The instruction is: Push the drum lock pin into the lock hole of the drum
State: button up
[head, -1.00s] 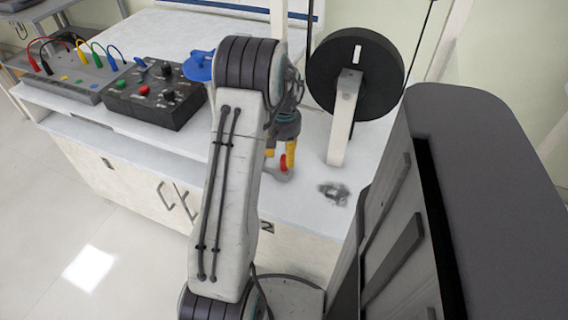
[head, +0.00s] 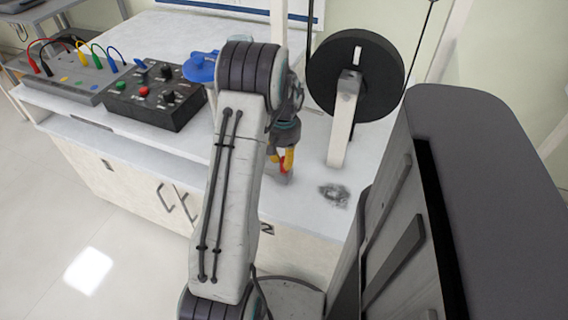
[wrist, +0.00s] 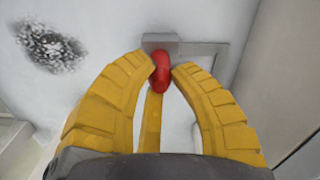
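The drum (head: 325,75) is a black disc with a pale slot, mounted on a white upright post at the back right of the bench; a lock hole cannot be made out. A red piece (wrist: 160,78), which may be the lock pin's head, sits at a small grey block (wrist: 160,42) on the bench. My gripper (wrist: 166,70) has yellow fingers closed in on both sides of the red piece, tips seemingly touching it. In the head view my gripper (head: 285,160) is low over the bench, partly hidden by my arm. The drum is outside the wrist view.
A dark smudge (head: 334,195) marks the white bench top right of my gripper. A black control box (head: 155,95) and a grey panel with coloured cables (head: 68,75) stand at the left. A blue round object (head: 200,67) is partly behind my arm. The drum's post (head: 343,125) stands close by.

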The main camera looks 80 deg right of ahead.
grip_shut()
